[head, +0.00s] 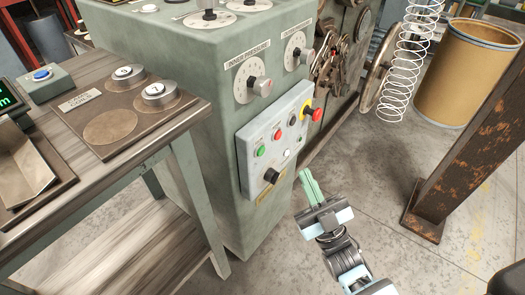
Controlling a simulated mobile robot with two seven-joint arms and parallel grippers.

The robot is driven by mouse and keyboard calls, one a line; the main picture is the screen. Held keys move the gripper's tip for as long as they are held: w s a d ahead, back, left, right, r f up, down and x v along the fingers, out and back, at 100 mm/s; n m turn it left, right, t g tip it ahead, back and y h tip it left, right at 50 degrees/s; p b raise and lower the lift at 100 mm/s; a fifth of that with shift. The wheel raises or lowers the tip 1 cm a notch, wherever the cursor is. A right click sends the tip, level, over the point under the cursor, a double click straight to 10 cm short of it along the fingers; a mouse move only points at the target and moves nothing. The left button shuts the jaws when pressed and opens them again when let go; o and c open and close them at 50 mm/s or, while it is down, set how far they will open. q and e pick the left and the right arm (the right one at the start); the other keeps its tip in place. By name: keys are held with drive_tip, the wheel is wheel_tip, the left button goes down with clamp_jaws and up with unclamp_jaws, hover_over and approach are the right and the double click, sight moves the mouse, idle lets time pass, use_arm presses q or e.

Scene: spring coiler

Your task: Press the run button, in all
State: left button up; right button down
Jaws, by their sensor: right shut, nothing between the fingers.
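A grey control box (249,170) is mounted on the side of the green machine cabinet. It carries a green button (260,151), a red button (277,134), a white button (285,152), a black knob (271,176) and a red mushroom button (317,114) on a yellow base. The small labels are too small to read, so I cannot tell which one is marked run. My right gripper (304,173) is shut and empty, with its green fingers pointing up toward the box. It appears just right of the box's lower right edge; I cannot tell its depth. My left gripper is not in view.
The green cabinet (213,165) has dials above the box. A wooden bench (150,145) with round weights stands at the left. A wire spring (400,75) hangs near a brown drum (465,85). A rusty post (465,150) stands at right. The floor around my right gripper is clear.

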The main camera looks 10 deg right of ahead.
sight(261, 151)
drive_tip(key=w+a+b, duration=0.2)
drive_tip(key=w+a, duration=0.3)
drive_tip(key=w, duration=0.1)
drive_tip(key=shift+b, duration=0.4)
drive_tip(key=shift+w+d, duration=0.1)
idle(0.5)
idle(0.8)
drive_tip(key=shift+w, duration=0.1)
idle(0.4)
drive_tip(key=shift+w+a, duration=0.25)
drive_tip(key=shift+a, duration=0.05)
